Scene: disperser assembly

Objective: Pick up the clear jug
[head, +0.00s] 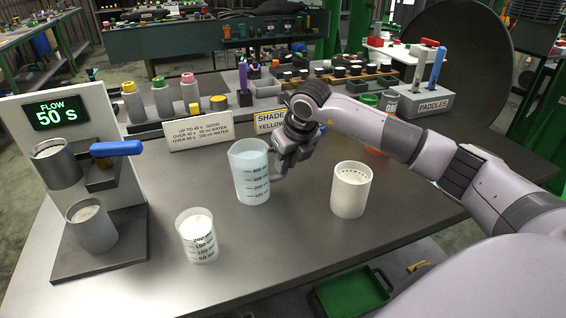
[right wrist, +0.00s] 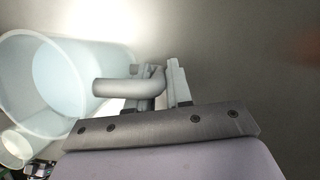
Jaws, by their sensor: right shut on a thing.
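The clear jug (head: 250,176) is a translucent pale-blue measuring jug with dark volume marks, upright in the middle of the table in the head view. Its handle is on its right side. My right gripper (head: 280,166) is at that handle, coming in from the right. In the right wrist view the jug (right wrist: 70,72) lies to the left, and its handle (right wrist: 125,88) runs between the fingers of my right gripper (right wrist: 160,85), which is shut on it. I cannot tell whether the jug's base touches the table. My left gripper is not in view.
A smaller marked beaker (head: 197,240) with white contents stands front left. A white cup (head: 350,190) stands right of the jug. The flow stand (head: 70,120) with metal cups is at left. Signs (head: 198,133) and a paddle holder (head: 425,100) stand behind. The front middle of the table is clear.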

